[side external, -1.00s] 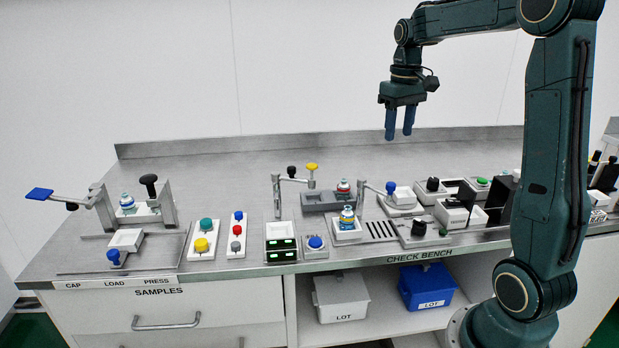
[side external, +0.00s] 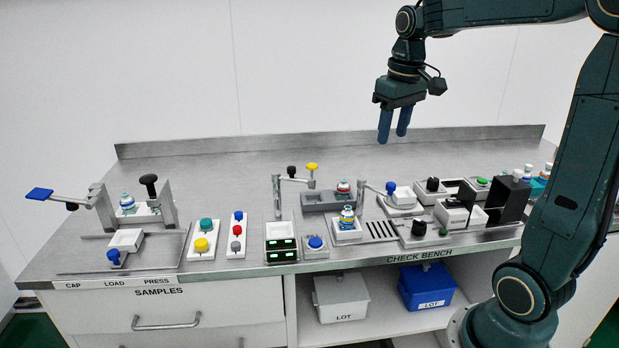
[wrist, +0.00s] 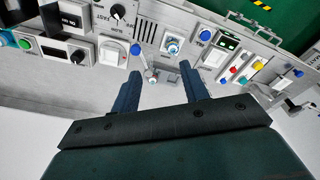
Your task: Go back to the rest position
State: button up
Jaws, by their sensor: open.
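My gripper (side external: 394,125) hangs above the back of the check bench, fingers pointing down and spread apart. Nothing is between the fingers, and it touches nothing. In the wrist view my gripper (wrist: 163,88) also shows two separate blue fingers with an empty gap. The bench (side external: 230,165) lies well below it with its stations along the front.
A vial with a blue cap (side external: 347,217) stands in a white holder near the bench middle. A lever with a blue handle (side external: 40,194) juts out at the left. A black upright plate (side external: 513,200) stands at the right. The space around my gripper is clear.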

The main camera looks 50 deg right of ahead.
jog(key=s+a+f+n+t, duration=0.1)
jog(key=s+a+f+t, duration=0.1)
jog(key=s+a, duration=0.4)
jog(key=s+a+f+n+t, duration=0.1)
jog(key=s+a+t, duration=0.1)
jog(key=s+a, duration=0.4)
jog(key=a, duration=0.3)
jog(key=shift+s+a+f+n+y, duration=0.3)
jog(key=shift+s+a+f+n, duration=0.05)
jog(key=shift+s+a+n, duration=0.05)
